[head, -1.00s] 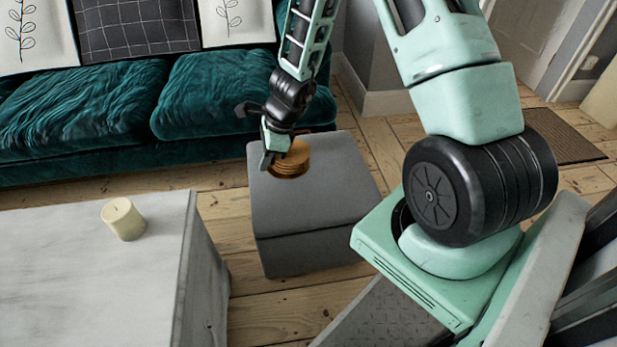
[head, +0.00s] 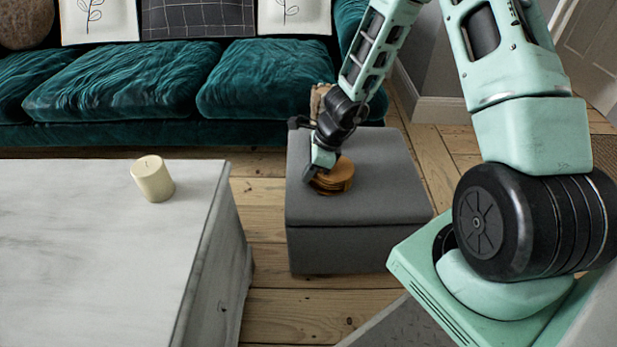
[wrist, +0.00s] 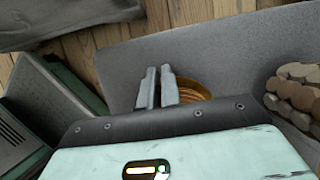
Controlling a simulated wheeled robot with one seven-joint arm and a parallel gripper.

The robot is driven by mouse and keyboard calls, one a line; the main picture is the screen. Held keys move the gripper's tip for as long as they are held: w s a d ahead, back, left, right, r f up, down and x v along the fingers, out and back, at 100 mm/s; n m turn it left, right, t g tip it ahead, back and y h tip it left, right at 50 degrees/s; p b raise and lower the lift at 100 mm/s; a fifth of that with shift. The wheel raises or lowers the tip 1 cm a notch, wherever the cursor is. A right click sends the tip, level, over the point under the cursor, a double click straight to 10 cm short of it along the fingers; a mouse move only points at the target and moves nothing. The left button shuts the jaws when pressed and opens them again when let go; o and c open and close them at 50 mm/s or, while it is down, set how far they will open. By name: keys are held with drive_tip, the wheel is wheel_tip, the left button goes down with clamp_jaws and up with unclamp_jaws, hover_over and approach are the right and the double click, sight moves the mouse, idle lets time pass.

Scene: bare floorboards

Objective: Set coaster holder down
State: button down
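The coaster holder (head: 335,178) is a round, golden-brown holder with a stack of coasters, seen over the top of the grey ottoman (head: 385,190). I cannot tell whether its underside touches the ottoman. My gripper (head: 308,174) comes down at its left side, with the fingers at its rim. In the wrist view, the two grey fingers (wrist: 157,88) are close together with a narrow gap, and the holder (wrist: 192,90) shows just right of them, partly hidden by the gripper body. The gripper appears shut on the holder's edge.
A brown object of clustered rounded pieces (wrist: 297,92) sits beside the holder, mostly behind my wrist in the head view. A white marble-look table (head: 90,250) with a cream candle (head: 153,179) stands at left. A teal sofa (head: 130,95) is behind. The ottoman's right side is clear.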

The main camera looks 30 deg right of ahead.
drive_tip(key=shift+r, duration=0.1)
drive_tip(key=shift+f, duration=0.25)
drive_tip(key=c, duration=1.6)
unclamp_jaws()
drive_tip(key=shift+r, duration=0.1)
drive_tip(key=shift+r, duration=0.1)
